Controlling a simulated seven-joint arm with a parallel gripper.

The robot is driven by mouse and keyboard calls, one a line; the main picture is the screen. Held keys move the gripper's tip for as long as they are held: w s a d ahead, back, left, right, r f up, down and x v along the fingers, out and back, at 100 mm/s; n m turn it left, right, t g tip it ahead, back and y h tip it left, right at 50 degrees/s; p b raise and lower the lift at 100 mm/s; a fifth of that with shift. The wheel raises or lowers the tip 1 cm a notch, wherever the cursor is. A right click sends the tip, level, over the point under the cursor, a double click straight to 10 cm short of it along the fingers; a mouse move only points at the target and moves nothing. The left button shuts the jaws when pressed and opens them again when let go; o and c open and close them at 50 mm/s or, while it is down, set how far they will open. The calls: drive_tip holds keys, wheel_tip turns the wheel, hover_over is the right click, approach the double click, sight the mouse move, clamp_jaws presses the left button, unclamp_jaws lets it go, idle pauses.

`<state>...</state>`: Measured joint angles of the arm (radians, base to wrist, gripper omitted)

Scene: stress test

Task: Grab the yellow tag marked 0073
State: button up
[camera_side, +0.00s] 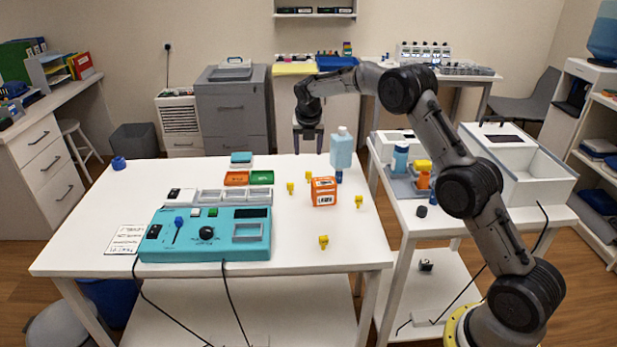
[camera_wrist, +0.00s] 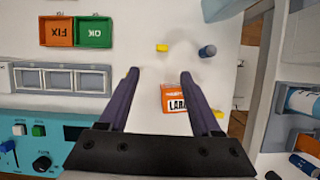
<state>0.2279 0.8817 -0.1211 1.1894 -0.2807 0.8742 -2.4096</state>
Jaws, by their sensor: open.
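Several small yellow tags lie on the white table: one left of the orange box (camera_side: 290,187), one behind it (camera_side: 308,175), one to its right (camera_side: 358,201) and one nearer the front edge (camera_side: 323,241). Their markings are too small to read, so I cannot tell which is 0073. My gripper (camera_side: 308,142) is above the table's back part, pointing down, open and empty. In the wrist view my gripper (camera_wrist: 159,74) has its fingers spread. One yellow tag (camera_wrist: 162,47) shows beyond them; another is partly hidden by the left finger.
The orange labelled box (camera_side: 323,192) stands among the tags. A pale blue bottle (camera_side: 342,149) stands close to my gripper's right. A teal control panel (camera_side: 206,236), grey compartments and orange and green trays (camera_side: 261,178) fill the table's left. The front right of the table is mostly clear.

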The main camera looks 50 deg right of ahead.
sight(308, 174)
drive_tip(key=x, duration=1.4)
drive_tip(key=shift+s+d, duration=0.1)
drive_tip(key=shift+s, duration=0.05)
drive_tip(key=shift+c, duration=0.3)
clamp_jaws()
